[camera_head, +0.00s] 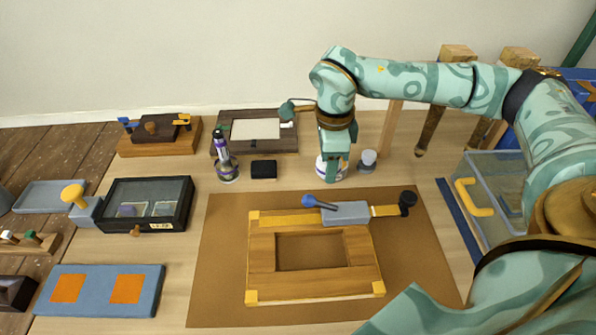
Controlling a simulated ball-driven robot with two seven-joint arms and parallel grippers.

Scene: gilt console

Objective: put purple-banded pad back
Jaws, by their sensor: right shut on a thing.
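My right gripper (333,153) points down behind the brown mat. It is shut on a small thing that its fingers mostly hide. A white round thing (323,171) with a purple-blue band shows at the fingertips, and I take it for the purple-banded pad; I cannot tell whether it touches the table. A dark box (110,189) with a clear top stands at the left. A purplish thing and a pale thing show faintly inside it. My left gripper is not in view.
A wooden frame (260,265) lies on the brown mat (220,285), with a grey blue-tipped tool (345,214) across its back edge. A purple-topped bottle (226,165), a black block (263,169) and a small grey-topped jar (367,162) stand behind. A clear bin (492,205) is at the right.

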